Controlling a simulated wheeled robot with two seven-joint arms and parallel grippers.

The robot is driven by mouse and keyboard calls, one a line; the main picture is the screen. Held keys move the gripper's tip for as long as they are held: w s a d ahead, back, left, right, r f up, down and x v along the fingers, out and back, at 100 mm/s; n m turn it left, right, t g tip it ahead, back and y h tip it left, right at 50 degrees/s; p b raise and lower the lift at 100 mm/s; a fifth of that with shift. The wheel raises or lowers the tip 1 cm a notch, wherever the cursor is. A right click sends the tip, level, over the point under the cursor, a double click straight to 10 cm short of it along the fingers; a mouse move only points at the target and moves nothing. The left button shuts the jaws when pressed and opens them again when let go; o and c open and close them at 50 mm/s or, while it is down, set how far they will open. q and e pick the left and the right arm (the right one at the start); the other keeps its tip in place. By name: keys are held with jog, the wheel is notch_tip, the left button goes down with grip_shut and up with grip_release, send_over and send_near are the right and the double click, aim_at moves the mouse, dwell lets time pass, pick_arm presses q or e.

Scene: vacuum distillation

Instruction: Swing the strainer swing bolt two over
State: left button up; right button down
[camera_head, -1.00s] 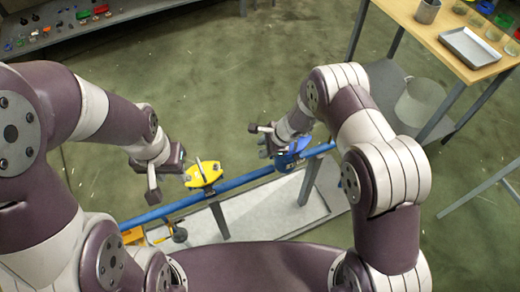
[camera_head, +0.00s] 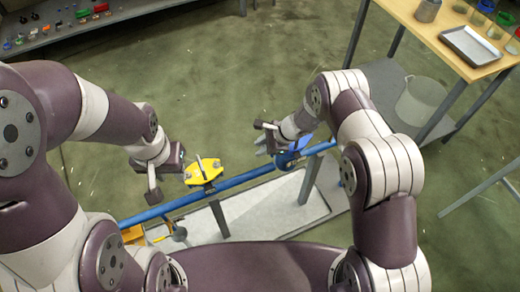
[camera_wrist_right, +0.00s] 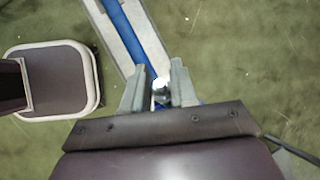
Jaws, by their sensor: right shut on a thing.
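A blue pipe (camera_head: 245,179) carries a yellow fitting (camera_head: 204,171) and, further right, a blue fitting (camera_head: 293,154) that I take for the strainer. My right gripper (camera_head: 266,143) is at the left side of the blue fitting and partly hides it. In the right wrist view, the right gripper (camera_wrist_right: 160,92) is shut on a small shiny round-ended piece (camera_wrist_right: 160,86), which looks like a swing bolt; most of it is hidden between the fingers. My left gripper (camera_head: 171,178) is just left of the yellow fitting. I cannot tell whether its jaws are open.
A pale base plate (camera_head: 250,213) lies under the pipe, with grey posts between. A wooden table (camera_head: 430,38) with a metal tray (camera_head: 470,45) and jars stands at upper right, a translucent bin (camera_head: 420,102) on its lower shelf. A shelf (camera_head: 100,30) with small parts is at upper left.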

jog(key=shift+w+d+r+y, duration=0.1)
jog(key=shift+d+r+y, duration=0.1)
jog(key=shift+y, duration=0.2)
jog(key=c, duration=1.2)
grip_release()
jog(key=shift+f, duration=0.1)
jog(key=b+v, duration=0.1)
jog(key=v, duration=1.1)
jog(key=shift+d+r, duration=0.25)
jog(key=shift+r, duration=0.05)
jog(key=shift+r, duration=0.1)
